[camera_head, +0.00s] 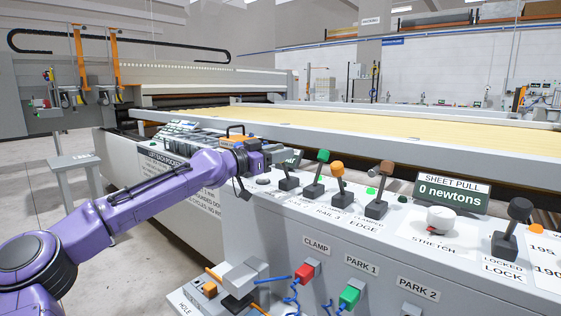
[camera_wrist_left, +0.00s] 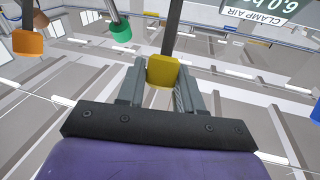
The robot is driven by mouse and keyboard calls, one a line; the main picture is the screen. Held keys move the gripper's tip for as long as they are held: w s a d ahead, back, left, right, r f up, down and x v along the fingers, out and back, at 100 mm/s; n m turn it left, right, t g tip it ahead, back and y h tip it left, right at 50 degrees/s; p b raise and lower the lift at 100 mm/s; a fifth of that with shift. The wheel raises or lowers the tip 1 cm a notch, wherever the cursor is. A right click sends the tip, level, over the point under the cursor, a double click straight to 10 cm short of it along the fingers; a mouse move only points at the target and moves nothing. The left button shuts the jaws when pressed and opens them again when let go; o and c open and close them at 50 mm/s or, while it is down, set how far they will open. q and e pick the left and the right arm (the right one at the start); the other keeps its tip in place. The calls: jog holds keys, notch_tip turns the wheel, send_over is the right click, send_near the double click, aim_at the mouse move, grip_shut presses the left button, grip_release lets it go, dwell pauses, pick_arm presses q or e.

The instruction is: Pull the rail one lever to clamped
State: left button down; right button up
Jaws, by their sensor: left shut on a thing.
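My left gripper (camera_head: 266,157) is at the left end of the lever row on the control panel. In the left wrist view, its two fingers (camera_wrist_left: 162,80) are shut on the yellow knob (camera_wrist_left: 163,71) of a lever, with a dark stem (camera_wrist_left: 173,25) running away from it. In the head view the gripper hides this knob; a dark lever base (camera_head: 288,184) shows just below and right of it. I take this as the rail one lever, but its label is not readable. My right gripper is out of view.
A green-knobbed lever (camera_head: 322,156), an orange-knobbed lever (camera_head: 337,169) and a brown-knobbed lever (camera_head: 386,167) stand close to the right. Further right are the sheet pull display (camera_head: 450,192), a white stretch knob (camera_head: 440,220) and the lock lever (camera_head: 519,210).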

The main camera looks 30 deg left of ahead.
pick_arm(q)
jog(key=shift+f, duration=0.2)
jog(key=c, duration=0.9)
grip_release()
jog(key=shift+s, duration=0.1)
jog(key=shift+o, duration=0.4)
jog(key=shift+r, duration=0.1)
jog(key=shift+s, duration=0.1)
jog(key=shift+s+a+r, duration=0.1)
jog(key=shift+s+a, duration=0.1)
jog(key=shift+s, duration=0.05)
jog(key=p+v, duration=0.1)
jog(key=v, duration=0.9)
